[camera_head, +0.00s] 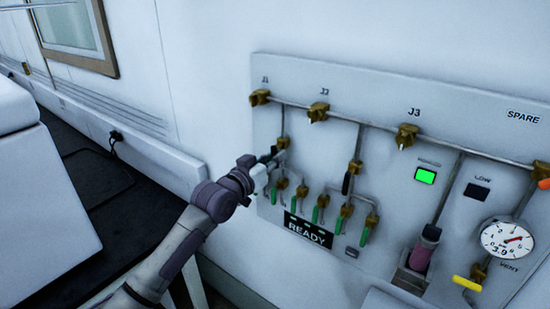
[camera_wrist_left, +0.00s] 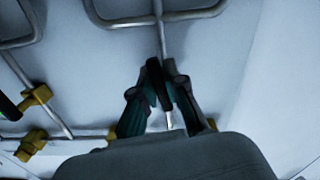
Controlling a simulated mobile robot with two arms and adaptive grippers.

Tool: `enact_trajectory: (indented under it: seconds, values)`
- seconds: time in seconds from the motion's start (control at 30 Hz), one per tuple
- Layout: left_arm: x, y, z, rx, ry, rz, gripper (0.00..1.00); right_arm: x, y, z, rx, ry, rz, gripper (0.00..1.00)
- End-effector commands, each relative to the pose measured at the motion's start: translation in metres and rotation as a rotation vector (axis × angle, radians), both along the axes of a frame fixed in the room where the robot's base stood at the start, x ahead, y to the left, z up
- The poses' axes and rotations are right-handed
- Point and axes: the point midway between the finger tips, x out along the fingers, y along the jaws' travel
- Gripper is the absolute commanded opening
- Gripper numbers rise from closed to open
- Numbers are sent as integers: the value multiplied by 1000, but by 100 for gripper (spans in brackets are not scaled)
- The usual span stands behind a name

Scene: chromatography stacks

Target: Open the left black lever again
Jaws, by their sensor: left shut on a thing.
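The left black lever (camera_wrist_left: 155,82) stands between the two fingertips of my left gripper (camera_wrist_left: 160,92) in the left wrist view. The gripper is shut on it. In the head view my left gripper (camera_head: 267,162) is at the left pipe of the wall panel, below the brass fitting under J1, and it hides most of the lever. A second black lever (camera_head: 347,183) hangs on the middle pipe below J2, clear of the gripper. My right gripper is in neither view.
Several green levers (camera_head: 281,194) hang close below my left gripper. A black READY sign (camera_head: 308,231) sits under them. To the right are a lit green indicator (camera_head: 425,176), a pressure gauge (camera_head: 508,240) and a yellow handle (camera_head: 467,283). A white cabinet (camera_head: 40,205) stands at the left.

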Motion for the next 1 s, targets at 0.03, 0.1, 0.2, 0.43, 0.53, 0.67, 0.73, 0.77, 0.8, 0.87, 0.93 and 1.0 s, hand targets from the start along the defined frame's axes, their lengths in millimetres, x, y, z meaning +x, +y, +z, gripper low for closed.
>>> enact_trajectory:
  seconds: [0.03, 0.1, 0.2, 0.43, 0.53, 0.67, 0.73, 0.77, 0.8, 0.87, 0.93, 1.0]
  values:
    - [0, 1, -1, 7, -5, 0, 0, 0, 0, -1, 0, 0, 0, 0]
    - [1, 2, -3, 54, -38, 1, 0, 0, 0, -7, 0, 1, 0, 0]
    - [3, 4, -3, 149, -107, 1, 0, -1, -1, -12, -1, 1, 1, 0]
    - [3, 4, -1, 162, -117, 1, 0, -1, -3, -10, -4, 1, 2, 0]
    - [3, 4, -1, 162, -116, 1, 25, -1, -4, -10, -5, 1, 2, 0]
    - [3, 4, -1, 161, -115, 1, 38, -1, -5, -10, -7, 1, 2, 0]
    - [3, 4, -1, 161, -115, 1, 38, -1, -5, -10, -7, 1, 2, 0]
    - [3, 4, -1, 160, -115, 1, 38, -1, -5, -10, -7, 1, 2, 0]
    - [3, 4, -1, 160, -115, 1, 38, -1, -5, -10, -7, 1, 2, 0]
    - [3, 4, -1, 160, -115, 0, 38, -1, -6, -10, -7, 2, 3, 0]
    - [1, 5, -1, 160, -115, 1, 38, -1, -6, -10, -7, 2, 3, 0]
    - [-3, 8, -2, 159, -114, 0, 38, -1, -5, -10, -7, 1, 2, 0]
